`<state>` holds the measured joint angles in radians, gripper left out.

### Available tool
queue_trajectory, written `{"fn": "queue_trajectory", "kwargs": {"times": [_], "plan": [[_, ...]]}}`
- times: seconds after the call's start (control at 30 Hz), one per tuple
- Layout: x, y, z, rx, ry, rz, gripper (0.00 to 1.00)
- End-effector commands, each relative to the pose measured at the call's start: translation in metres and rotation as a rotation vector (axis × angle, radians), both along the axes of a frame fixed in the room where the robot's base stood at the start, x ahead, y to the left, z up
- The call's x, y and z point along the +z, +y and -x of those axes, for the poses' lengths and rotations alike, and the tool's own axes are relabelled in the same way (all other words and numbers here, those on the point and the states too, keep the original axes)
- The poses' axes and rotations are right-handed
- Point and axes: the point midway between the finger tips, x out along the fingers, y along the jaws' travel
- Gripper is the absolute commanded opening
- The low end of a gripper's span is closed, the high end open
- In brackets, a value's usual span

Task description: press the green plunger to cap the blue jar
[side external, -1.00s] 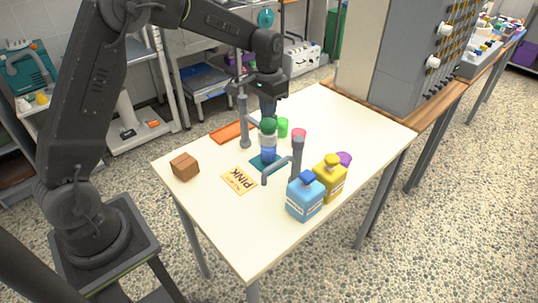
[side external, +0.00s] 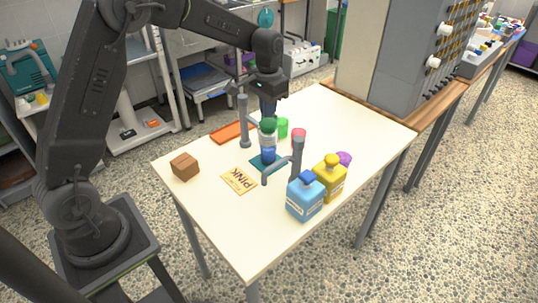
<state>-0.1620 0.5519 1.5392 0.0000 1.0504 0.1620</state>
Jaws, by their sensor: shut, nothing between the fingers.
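The green plunger (side external: 268,125) is a rounded green top on a pale clear section. It stands upright over the blue jar (side external: 268,156), near the middle of the white table. The jar is on a dark teal mat (side external: 258,165). My gripper (side external: 268,115) points straight down, shut and empty, with its tips at the top of the green plunger. They look in contact, but the view is too small to be sure. The join between the plunger part and the jar is too small to make out.
Grey posts with bent arms stand behind-left (side external: 244,125) and front-right (side external: 297,158) of the jar. A blue bottle (side external: 305,198) and yellow bottle (side external: 329,180) stand at front right. A brown box (side external: 185,167) sits left.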

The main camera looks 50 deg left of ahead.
Motion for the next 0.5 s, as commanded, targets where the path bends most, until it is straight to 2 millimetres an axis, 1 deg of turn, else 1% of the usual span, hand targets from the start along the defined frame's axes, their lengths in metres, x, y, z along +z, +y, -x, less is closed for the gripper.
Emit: {"fn": "queue_trajectory", "kwargs": {"times": [0.33,0.5], "plan": [[-0.0007,0.0000,0.0000,0.000,0.000,0.000,0.00],[-0.0061,0.0000,0.0000,0.000,0.001,0.000,0.00]]}}
